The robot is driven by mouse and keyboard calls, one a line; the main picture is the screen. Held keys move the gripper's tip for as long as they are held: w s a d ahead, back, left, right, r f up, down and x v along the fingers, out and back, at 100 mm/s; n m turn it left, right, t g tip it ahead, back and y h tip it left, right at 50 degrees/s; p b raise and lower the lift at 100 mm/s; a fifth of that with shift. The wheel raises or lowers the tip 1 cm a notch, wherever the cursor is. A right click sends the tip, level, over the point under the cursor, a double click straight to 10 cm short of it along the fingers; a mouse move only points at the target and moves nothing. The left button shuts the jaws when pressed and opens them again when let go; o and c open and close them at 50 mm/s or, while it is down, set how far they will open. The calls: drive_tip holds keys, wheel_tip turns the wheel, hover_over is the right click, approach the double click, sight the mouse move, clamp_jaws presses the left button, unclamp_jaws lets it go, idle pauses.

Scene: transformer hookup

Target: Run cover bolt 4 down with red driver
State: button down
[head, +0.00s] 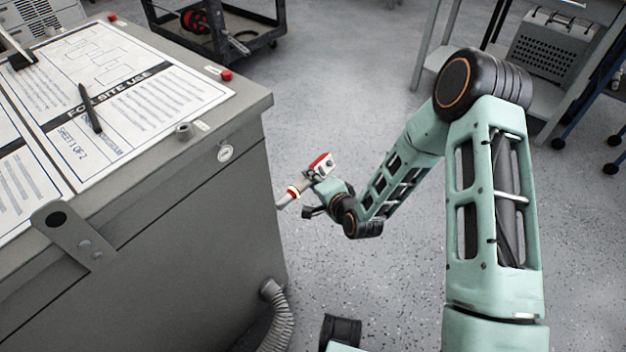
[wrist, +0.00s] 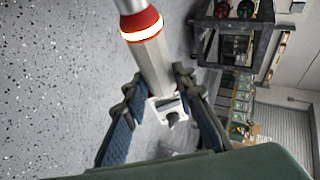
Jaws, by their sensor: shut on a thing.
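The red driver (head: 319,165) is at my gripper (head: 322,200), beside the right-hand edge of the grey cabinet in the head view. It has a red and white body, a glowing red-banded collar (head: 293,191) and a grey nose pointing down-left toward the cabinet side. In the wrist view my gripper (wrist: 154,88) has its two fingers closed on the driver's pale shaft (wrist: 153,66); the red collar (wrist: 142,26) lies beyond them. I cannot tell whether the nose touches the cabinet. Cover bolt 4 cannot be made out in either view.
The grey cabinet (head: 180,235) fills the left, with printed sheets (head: 150,85), a black pen (head: 90,108) and a red button (head: 226,75) on top. A ribbed hose (head: 280,315) leaves its lower side. A dark cart (head: 250,22) stands behind. Speckled floor lies open around my arm.

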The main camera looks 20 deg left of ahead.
drive_tip(key=shift+s+a+b, duration=0.3)
drive_tip(key=shift+s+b, duration=0.1)
drive_tip(key=shift+s, duration=0.25)
drive_tip(key=shift+s+a+b, duration=0.3)
drive_tip(key=shift+s+b, duration=0.05)
drive_tip(key=shift+s, duration=0.25)
idle(3.6)
drive_tip(key=shift+w+d+r+b, duration=0.15)
drive_tip(key=shift+w+d, duration=0.3)
drive_tip(key=shift+w, duration=0.65)
drive_tip(key=shift+w+d+f+b, duration=0.1)
drive_tip(key=shift+w+d+b, duration=0.25)
drive_tip(key=shift+w, duration=0.7)
drive_tip(key=shift+d, duration=0.1)
